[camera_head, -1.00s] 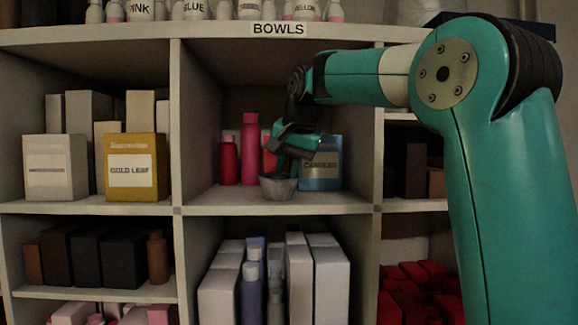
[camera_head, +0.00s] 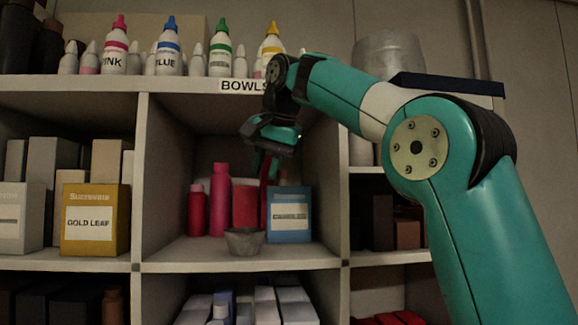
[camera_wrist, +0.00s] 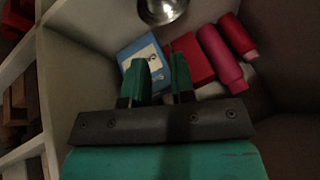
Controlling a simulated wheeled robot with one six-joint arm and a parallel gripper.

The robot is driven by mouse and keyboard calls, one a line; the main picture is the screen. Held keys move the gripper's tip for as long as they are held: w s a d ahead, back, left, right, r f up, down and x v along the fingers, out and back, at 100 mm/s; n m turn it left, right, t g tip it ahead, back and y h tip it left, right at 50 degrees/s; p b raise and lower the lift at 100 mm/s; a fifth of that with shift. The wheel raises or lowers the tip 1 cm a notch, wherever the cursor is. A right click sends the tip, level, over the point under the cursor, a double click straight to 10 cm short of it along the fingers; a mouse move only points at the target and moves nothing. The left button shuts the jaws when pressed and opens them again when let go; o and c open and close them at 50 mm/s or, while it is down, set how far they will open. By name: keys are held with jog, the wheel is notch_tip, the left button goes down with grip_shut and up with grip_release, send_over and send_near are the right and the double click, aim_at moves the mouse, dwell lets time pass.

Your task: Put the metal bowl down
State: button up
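The metal bowl (camera_head: 244,241) stands upright on the shelf of the cubby marked BOWLS, near the front edge. In the wrist view the bowl (camera_wrist: 162,9) shows at the top edge, partly cut off, beyond my fingers. My gripper (camera_head: 266,165) is above the bowl in the upper part of the cubby, clear of it. The wrist view shows the two green fingers of my gripper (camera_wrist: 160,72) apart with nothing held between them.
Behind the bowl stand a blue labelled box (camera_head: 289,215), a tall pink-red bottle (camera_head: 219,203), a shorter red bottle (camera_head: 197,212) and a red container (camera_head: 244,207). Cubby walls (camera_head: 325,190) close in on both sides. Squeeze bottles (camera_head: 167,52) line the top shelf.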

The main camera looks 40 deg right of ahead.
jog(key=s+a+f+n+g+y, duration=0.1)
jog(key=s+a+f+n, duration=0.35)
jog(key=f, duration=0.35)
jog(key=s+a+f+n+g+y, duration=0.1)
jog(key=s+a+f+n, duration=0.3)
jog(key=f, duration=0.3)
jog(key=s+a+f+n+g+y, duration=0.1)
jog(key=s+a+f+n+g, duration=0.1)
jog(key=s+f, duration=0.7)
jog(key=s+a+f+n+g+y, duration=0.1)
jog(key=s+a+f+n, duration=0.4)
jog(key=s+f, duration=0.4)
jog(key=shift+s+a+g+y, duration=0.3)
jog(key=shift+s+g, duration=0.1)
jog(key=shift+s, duration=0.35)
notch_tip(320, 180, down, 20)
jog(key=b, duration=2)
